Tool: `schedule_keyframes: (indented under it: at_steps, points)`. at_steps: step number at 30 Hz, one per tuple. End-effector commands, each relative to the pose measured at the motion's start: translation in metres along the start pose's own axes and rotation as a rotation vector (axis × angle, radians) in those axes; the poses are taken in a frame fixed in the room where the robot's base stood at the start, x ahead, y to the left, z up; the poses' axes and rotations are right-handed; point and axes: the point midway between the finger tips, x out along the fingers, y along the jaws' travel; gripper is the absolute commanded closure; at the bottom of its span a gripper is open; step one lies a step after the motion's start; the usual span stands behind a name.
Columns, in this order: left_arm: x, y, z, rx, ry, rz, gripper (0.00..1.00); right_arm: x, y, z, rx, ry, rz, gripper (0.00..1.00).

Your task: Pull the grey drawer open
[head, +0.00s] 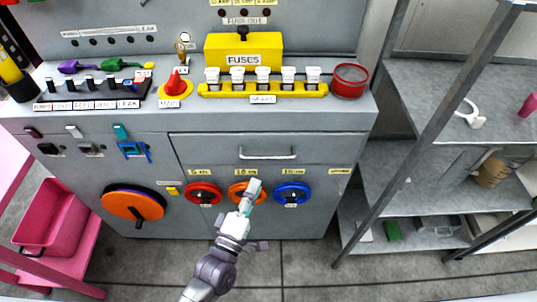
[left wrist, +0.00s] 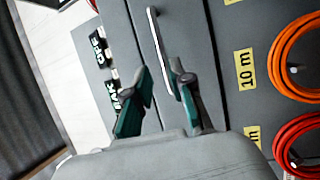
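The grey drawer (head: 215,150) is in the upper right of the grey cabinet front. It looks shut, its face level with the front around it. Its bar handle (head: 267,155) is pale metal, and it also shows in the left wrist view (left wrist: 156,38), running between the fingers in the picture. My left gripper (head: 254,188) is in front of the cabinet, just below the handle in the head view. In the left wrist view its two green-padded fingers (left wrist: 160,85) are apart, with nothing held. I cannot tell whether they touch the handle. My right gripper is not in view.
Red (head: 203,194), orange (head: 240,192) and blue (head: 291,193) cable coils hang below the drawer. The counter above holds a yellow fuse rack (head: 262,90) and a red cup (head: 350,80). A metal shelf (head: 430,90) stands right. Floor (head: 300,270) in front is clear.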

Motion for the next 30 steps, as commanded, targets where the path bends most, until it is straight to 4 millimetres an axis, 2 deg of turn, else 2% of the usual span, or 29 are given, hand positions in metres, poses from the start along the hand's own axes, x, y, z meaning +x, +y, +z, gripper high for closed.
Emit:
schedule_keyframes:
  at_steps: [1, 6, 13, 18, 27, 30]
  points:
    - [0.013, 0.002, 0.0, 0.0, 0.002, 0.004, 0.78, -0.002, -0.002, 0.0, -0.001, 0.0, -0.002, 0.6]
    - [0.05, 0.002, 0.0, 0.002, 0.001, 0.003, 0.78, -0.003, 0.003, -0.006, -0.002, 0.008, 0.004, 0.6]
    - [0.086, 0.0, 0.0, 0.003, 0.0, 0.0, 0.78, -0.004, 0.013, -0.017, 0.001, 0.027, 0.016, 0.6]
    - [0.097, -0.001, 0.0, 0.003, -0.001, -0.002, 0.78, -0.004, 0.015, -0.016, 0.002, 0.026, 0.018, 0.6]
    - [0.099, -0.001, 0.0, 0.003, -0.001, -0.002, 0.78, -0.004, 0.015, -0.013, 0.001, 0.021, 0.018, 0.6]
    - [0.099, -0.001, 0.0, 0.003, -0.001, -0.002, 0.94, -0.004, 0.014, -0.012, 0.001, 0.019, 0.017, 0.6]
